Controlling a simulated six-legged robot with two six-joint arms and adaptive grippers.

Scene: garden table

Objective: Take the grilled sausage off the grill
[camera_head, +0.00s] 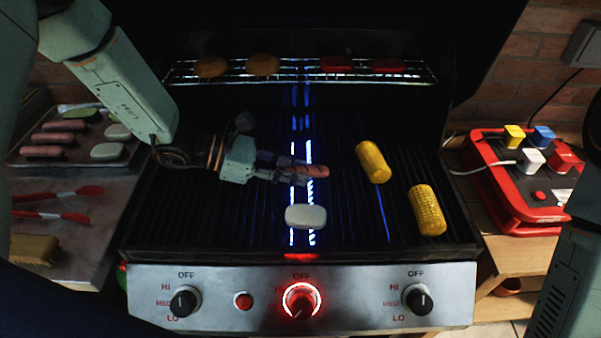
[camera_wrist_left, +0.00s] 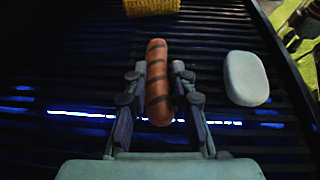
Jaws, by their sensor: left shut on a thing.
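The grilled sausage (camera_head: 310,171) is brown with dark grill stripes. It also shows in the left wrist view (camera_wrist_left: 157,80), lengthwise between the fingers. My left gripper (camera_head: 285,170) is shut on it over the middle of the grill (camera_head: 250,215); I cannot tell whether the sausage touches the bars. The gripper also shows in the left wrist view (camera_wrist_left: 160,105). My right gripper is not in view; only part of the right arm shows at the right edge.
A white rounded block (camera_head: 305,216) lies on the bars close to the gripper. Two corn cobs (camera_head: 373,161) (camera_head: 427,209) lie to the right. A warming rack (camera_head: 300,75) spans the back. A tray (camera_head: 75,155) with raw sausages stands left, near red tongs (camera_head: 60,215).

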